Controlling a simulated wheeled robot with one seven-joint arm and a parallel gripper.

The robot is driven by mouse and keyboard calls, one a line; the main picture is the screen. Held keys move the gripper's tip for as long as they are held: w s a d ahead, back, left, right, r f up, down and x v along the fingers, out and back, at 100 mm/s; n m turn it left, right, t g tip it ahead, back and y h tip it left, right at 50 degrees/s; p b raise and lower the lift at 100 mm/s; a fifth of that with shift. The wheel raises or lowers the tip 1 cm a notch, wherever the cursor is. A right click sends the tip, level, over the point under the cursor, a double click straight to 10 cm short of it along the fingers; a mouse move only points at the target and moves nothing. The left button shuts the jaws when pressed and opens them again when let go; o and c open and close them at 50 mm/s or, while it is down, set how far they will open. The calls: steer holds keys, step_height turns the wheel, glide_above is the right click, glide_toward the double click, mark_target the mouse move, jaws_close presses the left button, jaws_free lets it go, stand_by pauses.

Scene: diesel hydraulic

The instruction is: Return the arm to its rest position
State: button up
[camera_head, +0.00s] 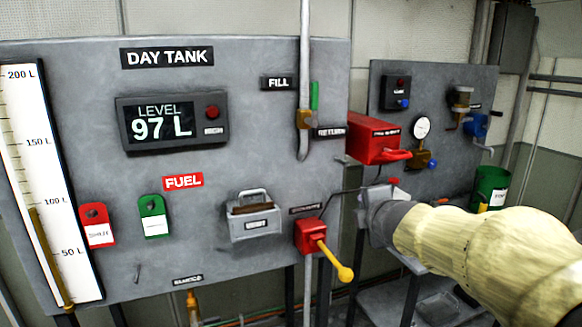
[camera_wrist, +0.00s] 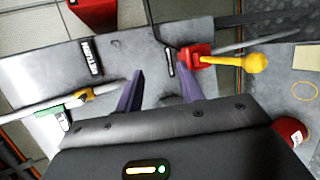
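My arm, in a pale cream sleeve, reaches in from the right edge of the head view. My gripper (camera_wrist: 162,84) is open, with two dark purple fingers apart and nothing between them in the wrist view. In the head view, the grey end of my arm (camera_head: 385,214) is in front of the gap between the two panels, right of a red valve (camera_head: 308,236) with a yellow handle (camera_head: 336,262). The fingertips are not clear there. In the wrist view the red valve (camera_wrist: 197,56) is beyond the right finger; I cannot tell whether they touch.
The DAY TANK panel (camera_head: 240,70) carries a display (camera_head: 172,120) reading 97 L, red and green tags, a small grey box (camera_head: 252,220) and a vertical pipe (camera_head: 304,60). A red box (camera_head: 374,140), gauge (camera_head: 422,128) and green bucket (camera_head: 490,186) are near my arm.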

steer(key=s+f+m+g+h, duration=0.1)
steer(key=s+f+m+g, duration=0.2)
steer(key=s+f+m, duration=0.45)
steer(key=s+f+m+g, duration=0.3)
steer(key=f+m, duration=0.2)
steer(key=f, duration=0.6)
steer(key=s+a+f+m+g, duration=0.1)
steer(key=s+f+m+g, duration=0.25)
steer(key=s, duration=0.25)
steer(key=s+f+m+g, duration=0.2)
steer(key=s+f+m, duration=0.2)
steer(key=s, duration=0.2)
step_height(320, 180, up, 13)
steer(key=p, duration=1.4)
steer(key=shift+w+r+y, duration=0.2)
steer(key=shift+w+y, duration=0.1)
steer(key=shift+y, duration=0.1)
steer(key=shift+a+t, duration=0.1)
steer(key=shift+t, duration=0.15)
